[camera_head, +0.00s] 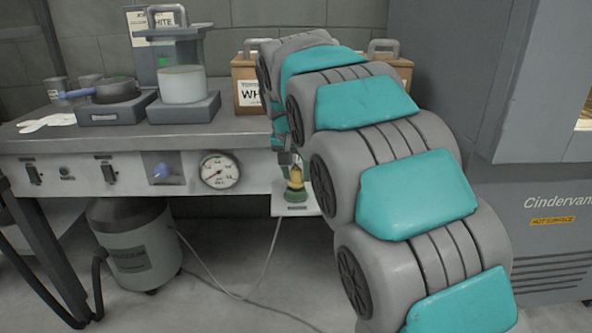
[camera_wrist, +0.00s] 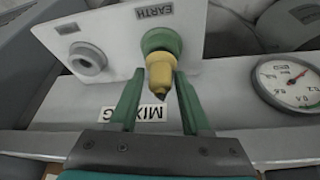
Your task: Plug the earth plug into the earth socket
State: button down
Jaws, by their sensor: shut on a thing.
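The earth plug (camera_wrist: 160,72) is a yellow body with a dark narrow end, seen between my fingers in the wrist view. My gripper (camera_wrist: 160,76) is shut on it. The earth socket (camera_wrist: 161,41) is a green round fitting on a white plate (camera_wrist: 115,30), beside the EARTH label. The yellow body lines up with the green fitting and appears to meet it; how deep it sits cannot be told. In the head view the yellow plug (camera_head: 286,174) shows above the green fitting (camera_head: 296,191), below my gripper (camera_head: 286,157).
A grey round socket (camera_wrist: 88,58) sits beside the earth socket on the plate. A pressure gauge (camera_head: 219,170) is on the bench front nearby. A thin cable (camera_head: 272,255) hangs below the plate to the floor. A vacuum canister (camera_head: 135,245) stands under the bench.

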jog(key=shift+f, duration=0.45)
jog(key=shift+c, duration=1.4)
grip_release()
jog(key=shift+r, duration=0.1)
jog(key=v, duration=0.6)
jog(key=shift+s+r, duration=0.1)
jog(key=shift+r, duration=0.1)
jog(key=shift+s+a+r, duration=0.1)
jog(key=shift+s+r, duration=0.25)
jog(key=shift+r, duration=0.15)
